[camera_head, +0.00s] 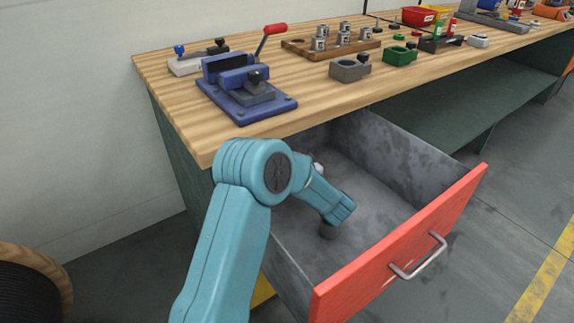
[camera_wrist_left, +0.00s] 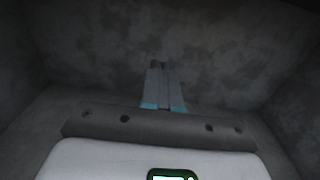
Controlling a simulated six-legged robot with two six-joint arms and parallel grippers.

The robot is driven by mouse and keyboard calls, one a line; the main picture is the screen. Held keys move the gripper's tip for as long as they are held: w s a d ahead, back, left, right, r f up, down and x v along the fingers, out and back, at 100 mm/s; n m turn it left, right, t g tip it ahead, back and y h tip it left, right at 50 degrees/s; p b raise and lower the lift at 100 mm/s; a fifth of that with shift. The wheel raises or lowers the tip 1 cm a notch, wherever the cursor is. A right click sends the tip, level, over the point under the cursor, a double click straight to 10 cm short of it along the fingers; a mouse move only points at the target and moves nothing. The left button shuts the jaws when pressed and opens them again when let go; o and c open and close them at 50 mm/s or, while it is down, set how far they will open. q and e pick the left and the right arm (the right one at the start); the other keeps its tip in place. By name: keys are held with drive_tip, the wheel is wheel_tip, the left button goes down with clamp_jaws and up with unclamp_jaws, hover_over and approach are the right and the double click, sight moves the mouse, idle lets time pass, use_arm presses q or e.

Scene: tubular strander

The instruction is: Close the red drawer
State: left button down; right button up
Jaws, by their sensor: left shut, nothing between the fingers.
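The red drawer (camera_head: 405,252) is pulled far out from under the wooden workbench. It has a red front with a metal bar handle (camera_head: 418,257) and a grey, empty-looking inside (camera_head: 372,185). My left arm comes in from the lower left and reaches over the drawer's left side into it. I cannot make out the left fingertips in the head view. In the left wrist view my left gripper (camera_wrist_left: 161,70) is shut and empty, with dark grey drawer surfaces around it. I cannot tell whether it touches them. My right gripper is not in view.
The bench top (camera_head: 300,95) overhangs the drawer's rear. A blue vise (camera_head: 240,85) with a red-tipped lever stands near its edge, with several small fixtures beyond. A cable reel (camera_head: 30,285) stands at lower left. The floor (camera_head: 500,235) right of the drawer is clear.

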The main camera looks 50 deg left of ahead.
use_arm(q)
drive_tip(key=a, duration=0.4)
drive_tip(key=shift+w+b, duration=0.15)
drive_tip(key=shift+b, duration=0.15)
drive_tip(key=shift+a, duration=0.45)
drive_tip(key=shift+w+a, duration=0.1)
